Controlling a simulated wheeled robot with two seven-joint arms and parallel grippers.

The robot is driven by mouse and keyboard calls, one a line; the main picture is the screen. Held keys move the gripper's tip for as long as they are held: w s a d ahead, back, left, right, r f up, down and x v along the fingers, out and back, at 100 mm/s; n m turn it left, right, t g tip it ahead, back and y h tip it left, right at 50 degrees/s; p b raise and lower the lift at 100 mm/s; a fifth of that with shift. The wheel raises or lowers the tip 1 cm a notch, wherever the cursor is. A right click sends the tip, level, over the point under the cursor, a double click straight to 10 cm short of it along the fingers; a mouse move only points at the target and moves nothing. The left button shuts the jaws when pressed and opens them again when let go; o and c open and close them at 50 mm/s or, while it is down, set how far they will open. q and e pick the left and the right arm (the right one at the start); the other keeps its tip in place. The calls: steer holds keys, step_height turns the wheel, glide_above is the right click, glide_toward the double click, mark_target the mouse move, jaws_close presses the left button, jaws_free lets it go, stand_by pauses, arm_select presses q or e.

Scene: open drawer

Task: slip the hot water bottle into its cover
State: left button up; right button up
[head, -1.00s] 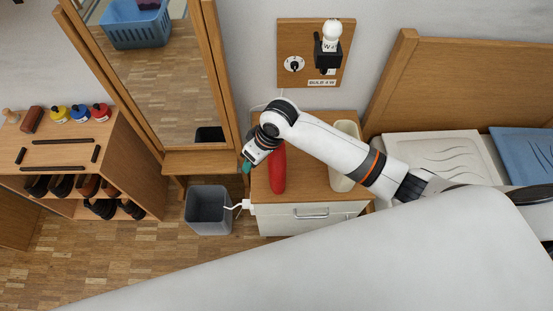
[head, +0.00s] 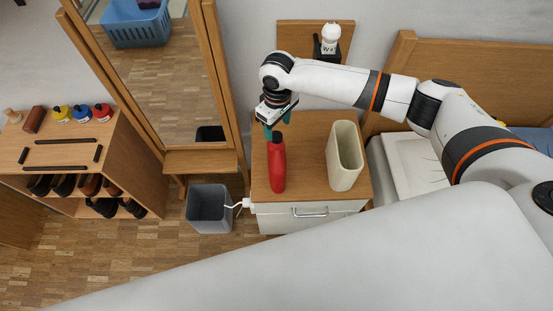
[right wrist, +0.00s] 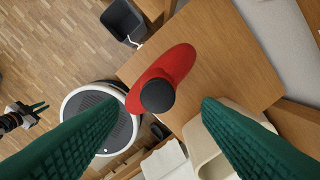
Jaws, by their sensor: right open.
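The red hot water bottle (head: 277,167) stands upright on the bedside cabinet, its dark cap on top. It also shows in the right wrist view (right wrist: 180,63), with the cap toward the camera. The cream cover (head: 345,157) stands upright to its right, its open mouth facing up. My right gripper (head: 270,132) is open just above and behind the bottle's cap, and holds nothing. In the right wrist view its green fingers (right wrist: 163,101) lie on either side of the cap, apart from it. My left gripper (right wrist: 36,112) shows small at the left of that view, empty, its fingers parted.
The wooden cabinet top (head: 309,187) is clear around the bottle and cover. A grey bin (head: 209,211) stands on the floor to its left, by a white plug and cable. A mirror (head: 150,80) and a shoe shelf (head: 120,160) are further left. A bed (head: 470,85) is at right.

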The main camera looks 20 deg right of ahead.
mark_target(276, 135)
steer(key=shift+a+f+p, duration=0.15)
steer(key=shift+f+p, duration=0.25)
steer(key=shift+f, duration=2.3)
jaws_close()
steer(key=shift+w+r, duration=0.15)
